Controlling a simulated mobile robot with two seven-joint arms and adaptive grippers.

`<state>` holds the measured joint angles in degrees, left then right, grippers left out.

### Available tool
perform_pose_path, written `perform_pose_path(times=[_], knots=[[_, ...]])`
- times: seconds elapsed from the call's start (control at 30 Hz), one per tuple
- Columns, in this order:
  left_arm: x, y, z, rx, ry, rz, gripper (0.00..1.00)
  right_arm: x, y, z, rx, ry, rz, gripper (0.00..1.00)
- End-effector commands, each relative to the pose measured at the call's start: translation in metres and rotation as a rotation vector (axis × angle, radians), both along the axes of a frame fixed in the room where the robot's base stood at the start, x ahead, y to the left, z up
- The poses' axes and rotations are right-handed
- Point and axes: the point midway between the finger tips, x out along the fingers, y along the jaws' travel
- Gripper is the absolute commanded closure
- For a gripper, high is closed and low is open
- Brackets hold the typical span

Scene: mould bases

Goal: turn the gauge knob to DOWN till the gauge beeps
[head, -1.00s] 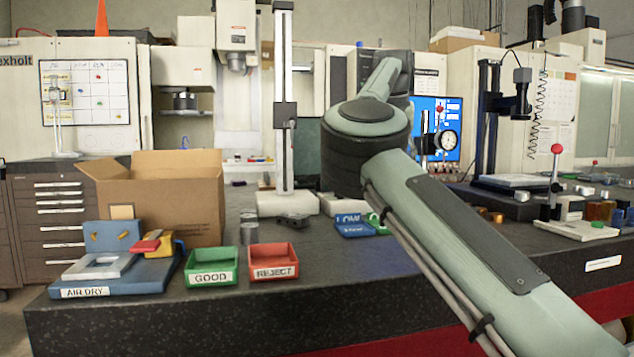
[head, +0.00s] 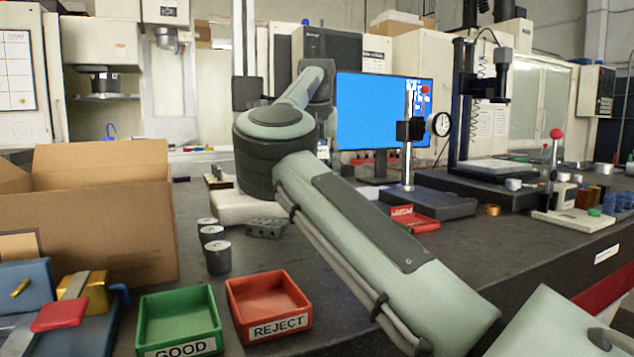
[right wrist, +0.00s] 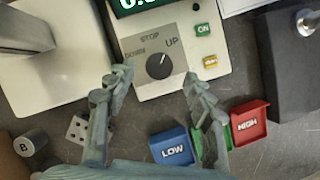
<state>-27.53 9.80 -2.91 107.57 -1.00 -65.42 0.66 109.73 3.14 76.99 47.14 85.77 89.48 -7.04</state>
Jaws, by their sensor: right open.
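The gauge (right wrist: 176,40) is a pale box with a green-lit display, cut off at the top of the right wrist view. Its round dark knob (right wrist: 159,66) sits under the labels STOP, DOWN and UP, with DOWN on the left and UP on the right. The white mark on the knob points up and to the right, toward UP. My right gripper (right wrist: 158,84) is open, its fingers to either side of the knob in the picture and apart from it. In the head view my right arm hides this gripper and the gauge's front. My left gripper is not in view.
A blue LOW bin (right wrist: 172,147) and a red HIGH bin (right wrist: 249,122) lie near my right fingers. Green GOOD (head: 180,310) and red REJECT (head: 268,305) bins stand at the bench front. A cardboard box (head: 95,215) stands left, with several grey cylinders (head: 217,257) beside it.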

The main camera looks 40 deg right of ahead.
Motion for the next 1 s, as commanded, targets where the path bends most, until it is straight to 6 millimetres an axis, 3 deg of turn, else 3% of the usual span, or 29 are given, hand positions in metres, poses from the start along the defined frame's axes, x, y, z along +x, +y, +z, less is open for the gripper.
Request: perform_pose_path(times=[0.2, 0.53, 0.93, 1.0], knots=[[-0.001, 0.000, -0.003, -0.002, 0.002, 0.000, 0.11, 0.006, -0.007, -0.023, -0.001, 0.001, 0.000, 0.47], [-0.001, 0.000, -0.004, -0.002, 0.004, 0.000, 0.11, 0.007, -0.008, -0.027, 0.000, 0.000, 0.000, 0.47], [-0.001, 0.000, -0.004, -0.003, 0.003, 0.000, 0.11, 0.007, -0.008, -0.026, -0.001, 0.001, 0.000, 0.97], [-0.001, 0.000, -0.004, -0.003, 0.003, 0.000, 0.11, 0.007, -0.008, -0.026, -0.001, 0.001, 0.000, 0.97]])
